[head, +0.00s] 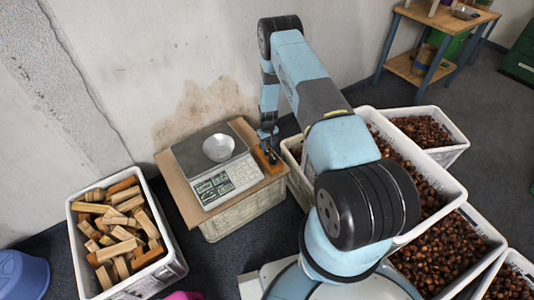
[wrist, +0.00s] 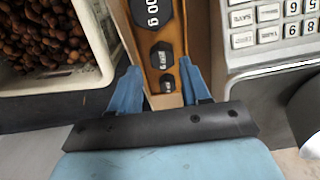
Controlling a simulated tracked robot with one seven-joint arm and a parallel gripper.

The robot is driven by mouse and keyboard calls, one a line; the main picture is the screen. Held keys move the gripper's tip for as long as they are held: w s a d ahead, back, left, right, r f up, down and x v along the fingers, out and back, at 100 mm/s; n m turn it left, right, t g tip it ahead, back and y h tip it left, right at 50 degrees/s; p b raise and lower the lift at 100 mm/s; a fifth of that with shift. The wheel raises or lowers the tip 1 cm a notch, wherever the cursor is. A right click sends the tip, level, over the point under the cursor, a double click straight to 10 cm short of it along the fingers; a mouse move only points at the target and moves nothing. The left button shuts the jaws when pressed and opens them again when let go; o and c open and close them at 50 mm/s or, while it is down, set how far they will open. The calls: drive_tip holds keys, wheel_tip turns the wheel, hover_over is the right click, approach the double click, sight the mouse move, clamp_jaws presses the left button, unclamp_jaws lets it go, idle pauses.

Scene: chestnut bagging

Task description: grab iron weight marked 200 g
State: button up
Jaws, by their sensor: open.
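A wooden weight holder (wrist: 183,38) holds dark iron weights in a row of falling size. The largest weight in the wrist view (wrist: 151,12) reads "00 g", with its first digit cut off by the top edge. A middle weight (wrist: 162,57) and a small weight (wrist: 167,83) sit nearer me; their marks are too small to read surely. My gripper (wrist: 160,82) is open and empty, its blue fingers either side of the holder's near end, around the small weight. In the head view the holder (head: 270,160) is partly hidden under my gripper (head: 267,140).
A scale (head: 225,180) with a metal bowl (head: 218,147) stands left of the holder on a board over a crate. Chestnut crates (head: 462,150) fill the right. A crate of wood blocks (head: 85,252) stands at left. The wall is close behind.

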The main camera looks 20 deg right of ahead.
sight(267, 151)
drive_tip(key=shift+a+f, duration=0.15)
drive_tip(key=shift+f, duration=2.3)
drive_tip(key=shift+c, duration=0.3)
clamp_jaws()
